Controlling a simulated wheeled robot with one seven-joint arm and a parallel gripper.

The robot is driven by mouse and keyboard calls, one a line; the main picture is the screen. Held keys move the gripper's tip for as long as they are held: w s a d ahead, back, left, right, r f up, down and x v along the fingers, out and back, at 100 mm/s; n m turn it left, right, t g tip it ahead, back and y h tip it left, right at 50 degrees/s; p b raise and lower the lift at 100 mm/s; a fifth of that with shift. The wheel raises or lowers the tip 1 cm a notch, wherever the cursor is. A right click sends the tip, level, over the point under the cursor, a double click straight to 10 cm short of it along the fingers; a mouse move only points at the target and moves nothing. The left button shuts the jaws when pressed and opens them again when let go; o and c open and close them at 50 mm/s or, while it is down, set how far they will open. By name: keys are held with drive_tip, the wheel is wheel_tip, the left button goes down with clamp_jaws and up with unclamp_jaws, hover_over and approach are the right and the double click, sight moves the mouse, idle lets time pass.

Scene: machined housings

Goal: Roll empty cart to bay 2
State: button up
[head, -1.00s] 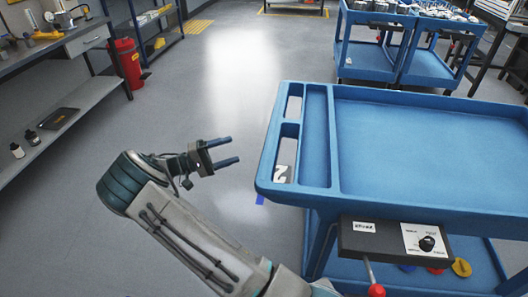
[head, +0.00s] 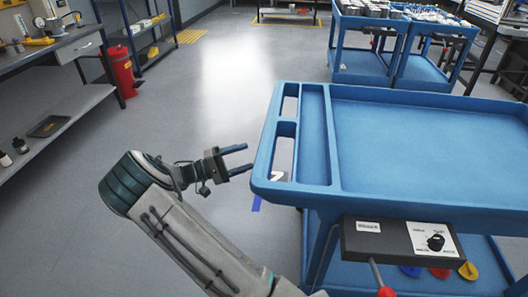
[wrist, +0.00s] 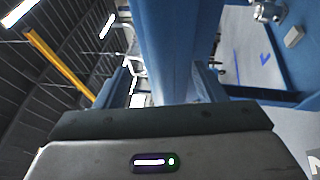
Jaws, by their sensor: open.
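The blue cart (head: 400,200) stands at right in the head view. Its top tray is bare, and slots run along its left end rail (head: 264,150). My gripper (head: 244,160) is open and empty, its two fingers pointing right at this rail with the tips close to it. In the wrist view, a blue cart part (wrist: 168,45) fills the gap beyond and between my fingers (wrist: 160,88). I cannot tell whether the tips reach around it. A white floor marking (head: 279,176), partly hidden, and blue tape (head: 257,204) show by the cart's left end.
A control box (head: 400,240) with a dial and a red-knobbed lever (head: 386,292) is on the cart's near side. Coloured pieces (head: 440,272) lie low beneath. Two loaded blue carts (head: 366,58) stand behind. A bench (head: 60,110) and red bin (head: 118,70) are at left. The middle floor is clear.

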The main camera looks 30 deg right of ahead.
sight(264, 151)
drive_tip(key=x, duration=0.7)
drive_tip(key=shift+d, duration=0.1)
